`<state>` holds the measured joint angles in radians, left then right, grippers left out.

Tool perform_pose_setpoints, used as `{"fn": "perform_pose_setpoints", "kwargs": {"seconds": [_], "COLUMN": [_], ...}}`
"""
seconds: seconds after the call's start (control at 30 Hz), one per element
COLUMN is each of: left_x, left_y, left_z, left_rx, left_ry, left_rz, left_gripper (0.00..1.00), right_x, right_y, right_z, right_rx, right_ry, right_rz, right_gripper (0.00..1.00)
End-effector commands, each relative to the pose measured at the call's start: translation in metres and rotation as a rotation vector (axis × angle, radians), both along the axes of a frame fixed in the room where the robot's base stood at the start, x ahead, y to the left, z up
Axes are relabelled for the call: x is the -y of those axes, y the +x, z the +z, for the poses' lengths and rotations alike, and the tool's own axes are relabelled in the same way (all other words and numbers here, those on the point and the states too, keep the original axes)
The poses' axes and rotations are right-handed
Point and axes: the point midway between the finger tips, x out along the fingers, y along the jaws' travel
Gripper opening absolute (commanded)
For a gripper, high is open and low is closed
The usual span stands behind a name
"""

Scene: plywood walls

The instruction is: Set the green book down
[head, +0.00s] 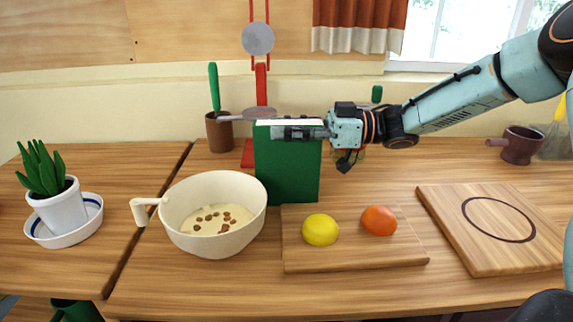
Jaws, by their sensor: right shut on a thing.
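The green book (287,172) stands upright on the wooden table, behind the cutting board with the fruit and just right of the white pot. Its lower edge looks to be at the table top, but I cannot tell whether it touches. My right gripper (300,132) comes in from the right and is shut on the upper part of the book. The gripper's fingers cover part of the book's top. My left gripper is not in view.
A white pot (212,242) with a handle stands left of the book. A yellow lemon (320,230) and an orange (379,220) lie on a cutting board (355,257). A second board (493,250), a potted plant (57,210) and a brown mug (519,147) stand farther out.

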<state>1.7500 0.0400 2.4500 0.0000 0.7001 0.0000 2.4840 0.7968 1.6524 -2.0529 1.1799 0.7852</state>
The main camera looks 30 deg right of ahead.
Motion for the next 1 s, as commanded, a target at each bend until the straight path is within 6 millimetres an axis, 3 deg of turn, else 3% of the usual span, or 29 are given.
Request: {"fn": "perform_pose_setpoints", "kwargs": {"seconds": [0.2, 0.77, 0.87, 1.0], "left_x": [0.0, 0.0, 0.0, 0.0], "left_y": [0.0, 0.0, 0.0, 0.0], "left_z": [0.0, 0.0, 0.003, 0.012], "left_rx": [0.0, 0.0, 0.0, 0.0], "left_ry": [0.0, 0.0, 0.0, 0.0], "left_rz": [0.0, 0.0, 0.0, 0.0], "left_gripper": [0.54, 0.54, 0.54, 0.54], "right_x": [0.0, 0.0, 0.0, 0.0], "right_y": [0.0, 0.0, 0.0, 0.0], "right_z": [0.0, 0.002, 0.009, 0.032], "right_rx": [0.0, 0.002, 0.004, 0.006], "right_ry": [0.001, 0.002, 0.003, 0.001], "right_rz": [-0.001, -0.001, 0.0, 0.0], "right_gripper": [0.0, 0.0, 0.0, 0.0]}}
